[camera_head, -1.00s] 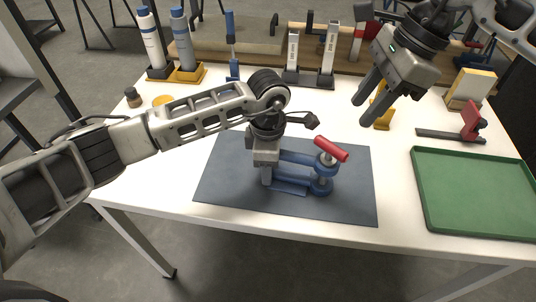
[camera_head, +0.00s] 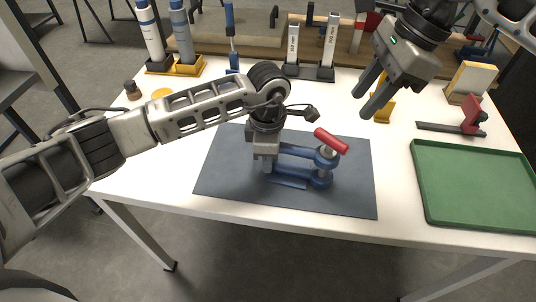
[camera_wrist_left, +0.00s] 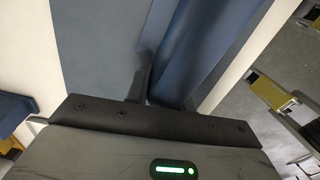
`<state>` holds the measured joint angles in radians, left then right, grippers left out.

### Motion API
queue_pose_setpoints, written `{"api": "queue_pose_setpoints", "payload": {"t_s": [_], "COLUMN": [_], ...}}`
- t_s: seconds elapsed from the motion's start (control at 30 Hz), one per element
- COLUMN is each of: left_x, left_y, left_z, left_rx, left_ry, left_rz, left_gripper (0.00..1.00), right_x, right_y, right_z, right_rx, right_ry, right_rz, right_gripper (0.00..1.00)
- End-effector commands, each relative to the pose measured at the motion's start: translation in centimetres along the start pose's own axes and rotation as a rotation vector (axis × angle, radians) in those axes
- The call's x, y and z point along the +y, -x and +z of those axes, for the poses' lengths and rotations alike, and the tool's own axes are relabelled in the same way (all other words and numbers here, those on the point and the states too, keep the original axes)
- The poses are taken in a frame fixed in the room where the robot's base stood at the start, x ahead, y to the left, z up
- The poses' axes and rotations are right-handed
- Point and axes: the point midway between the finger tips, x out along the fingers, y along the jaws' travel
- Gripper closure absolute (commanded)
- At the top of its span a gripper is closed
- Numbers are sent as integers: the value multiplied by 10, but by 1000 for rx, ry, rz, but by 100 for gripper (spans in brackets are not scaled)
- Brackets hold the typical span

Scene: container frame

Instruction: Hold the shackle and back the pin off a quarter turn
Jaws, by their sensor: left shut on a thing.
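The blue shackle (camera_head: 295,174) lies on a dark grey mat (camera_head: 230,190), its two arms one above the other. A pin with a red bar handle (camera_head: 331,141) stands through the shackle's right end. My left gripper (camera_head: 266,168) is shut on the left end of the shackle, opposite the pin. In the left wrist view a blue part of the shackle (camera_wrist_left: 200,45) fills the upper middle, and the grip itself is partly hidden. My right gripper (camera_head: 372,96) is open and empty, above and to the right of the red handle, apart from it.
A green tray (camera_head: 470,185) lies at the right. A red-ended clamp tool (camera_head: 470,122) lies behind it, with a yellow-and-white block (camera_head: 472,80) further back. Blue-and-white cylinders (camera_head: 165,40) and labelled upright bars (camera_head: 311,48) stand at the back. The mat's right part is clear.

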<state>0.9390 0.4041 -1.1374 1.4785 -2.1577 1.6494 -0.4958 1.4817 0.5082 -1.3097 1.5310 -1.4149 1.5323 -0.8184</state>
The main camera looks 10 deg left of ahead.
Motion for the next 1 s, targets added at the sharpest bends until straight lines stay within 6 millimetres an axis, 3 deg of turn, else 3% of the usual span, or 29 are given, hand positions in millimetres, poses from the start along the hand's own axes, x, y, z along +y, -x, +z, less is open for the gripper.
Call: {"api": "queue_pose_setpoints", "payload": {"t_s": [0.8,0.87,1.0], "left_x": [1,1,1], "left_y": [2,2,2], "left_z": [0,0,0], "left_rx": [-2,-3,-3], "left_ry": [3,3,2], "left_rz": [4,4,4], "left_gripper": [100,100,100], "right_x": [0,0,-4], "right_y": [0,0,2], "right_z": [0,0,4], "right_rx": [0,1,23], "right_ry": [0,-2,-92], "right_rz": [0,0,15], "right_gripper": [64,59,59]}}
